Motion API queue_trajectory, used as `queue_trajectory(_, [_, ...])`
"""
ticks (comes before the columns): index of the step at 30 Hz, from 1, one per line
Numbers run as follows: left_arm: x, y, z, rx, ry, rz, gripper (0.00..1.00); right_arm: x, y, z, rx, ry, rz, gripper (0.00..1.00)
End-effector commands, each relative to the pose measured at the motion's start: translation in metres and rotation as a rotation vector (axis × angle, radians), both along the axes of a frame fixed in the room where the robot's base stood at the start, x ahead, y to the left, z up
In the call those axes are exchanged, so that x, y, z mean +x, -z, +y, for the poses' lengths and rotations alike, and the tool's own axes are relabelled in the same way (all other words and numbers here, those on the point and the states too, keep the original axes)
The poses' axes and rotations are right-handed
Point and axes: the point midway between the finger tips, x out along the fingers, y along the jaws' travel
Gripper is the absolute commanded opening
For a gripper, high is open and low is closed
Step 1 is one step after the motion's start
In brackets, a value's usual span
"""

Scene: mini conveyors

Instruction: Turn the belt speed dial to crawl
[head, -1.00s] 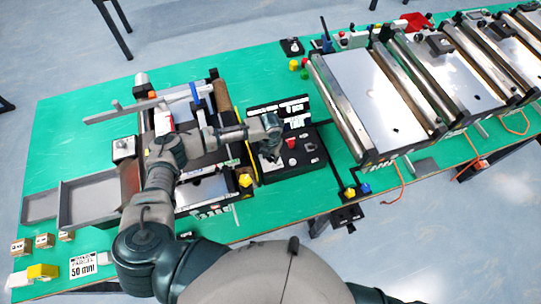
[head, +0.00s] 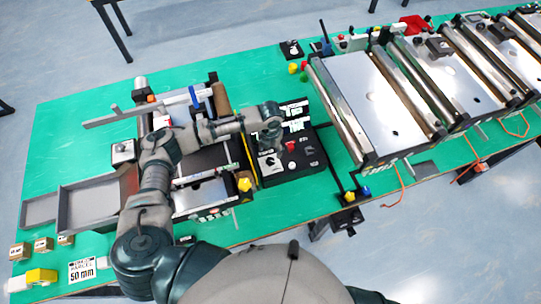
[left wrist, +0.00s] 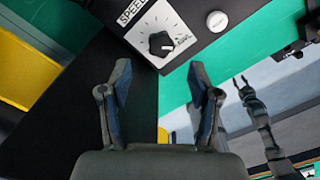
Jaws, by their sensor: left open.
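The speed dial (left wrist: 161,43) is a black knob on a white printed plate marked SPEED, at the top of the left wrist view. It sits on the black control box (head: 290,168), which also carries a red button (head: 291,147). My left gripper (left wrist: 160,78) is open and empty, its two fingertips apart below the dial in the wrist view, not touching it. In the head view my left gripper (head: 268,143) hangs over the left part of the box. The knob's exact pointer setting is hard to read.
A small conveyor (head: 205,190) stands left of the box, with a yellow knob (head: 244,184) at its corner. Larger conveyors (head: 370,100) stand to the right. Grey trays (head: 90,204) lie at the left. Green table shows between the box and the right conveyors.

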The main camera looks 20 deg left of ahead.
Motion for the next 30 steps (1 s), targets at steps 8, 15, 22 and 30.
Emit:
queue_trajectory(8, [0.002,-0.044,0.0,0.0,0.0,-0.002,0.62,0.0,0.0,0.0,0.001,0.0,0.0,0.4])
queue_trajectory(15, [0.002,-0.05,0.0,0.0,0.0,0.0,0.62,0.0,0.0,0.001,0.001,0.0,0.0,0.4])
queue_trajectory(22, [0.001,-0.05,0.0,0.0,0.0,0.0,0.62,0.0,0.0,0.001,0.001,0.0,0.001,0.4])
queue_trajectory(30, [0.001,-0.05,0.0,0.0,0.0,0.0,0.62,0.001,0.0,0.002,0.002,0.001,0.0,0.4])
